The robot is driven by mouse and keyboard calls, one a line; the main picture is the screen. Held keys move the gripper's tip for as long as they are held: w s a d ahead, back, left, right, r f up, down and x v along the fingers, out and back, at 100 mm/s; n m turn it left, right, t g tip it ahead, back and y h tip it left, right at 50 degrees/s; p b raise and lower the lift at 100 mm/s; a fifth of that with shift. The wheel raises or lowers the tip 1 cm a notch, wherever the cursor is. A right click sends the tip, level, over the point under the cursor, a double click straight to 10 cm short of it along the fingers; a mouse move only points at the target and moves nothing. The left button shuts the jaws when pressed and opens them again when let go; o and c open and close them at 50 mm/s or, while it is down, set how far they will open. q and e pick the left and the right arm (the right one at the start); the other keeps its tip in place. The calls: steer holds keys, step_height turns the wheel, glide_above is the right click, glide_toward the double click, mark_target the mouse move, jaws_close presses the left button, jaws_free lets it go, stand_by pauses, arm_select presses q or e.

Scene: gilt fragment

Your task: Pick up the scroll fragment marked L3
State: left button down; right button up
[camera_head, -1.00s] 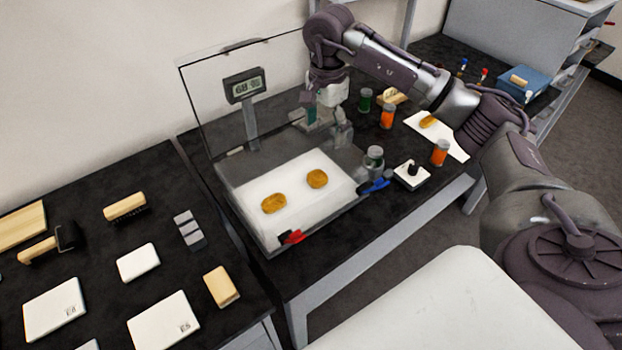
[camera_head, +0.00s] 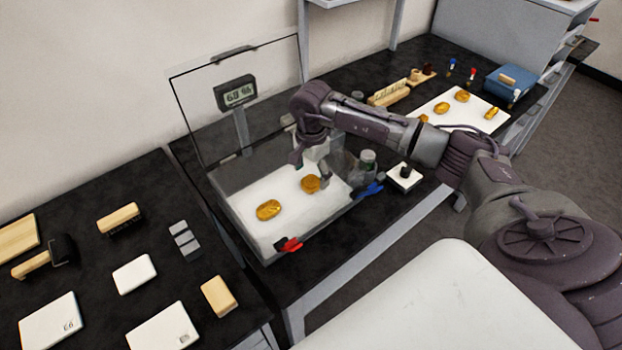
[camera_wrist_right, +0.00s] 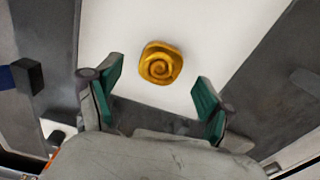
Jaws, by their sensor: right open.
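Two golden-brown scroll fragments lie apart on the white floor of a clear-walled tray (camera_head: 245,232). One is the left fragment (camera_head: 268,209); the other is the right fragment (camera_head: 310,185). No L3 mark can be read on either. My right gripper (camera_head: 311,170) is open and empty above the right fragment, partly hiding it in the head view. In the right wrist view a fragment with a spiral face (camera_wrist_right: 160,63) lies on white, ahead of and between the spread green-padded fingers of the gripper (camera_wrist_right: 157,82). My left gripper is not in view.
A clear panel with a display (camera_head: 236,93) stands behind the tray. A red clip (camera_head: 289,244), blue clip (camera_head: 368,190) and jar (camera_head: 367,161) are close by. More fragments lie on a white sheet (camera_head: 463,119) at the back right. The left table holds white cards and blocks.

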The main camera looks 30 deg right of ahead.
steer(key=shift+f, duration=1.2)
steer(key=c, duration=1.1)
steer(key=shift+o, duration=0.2)
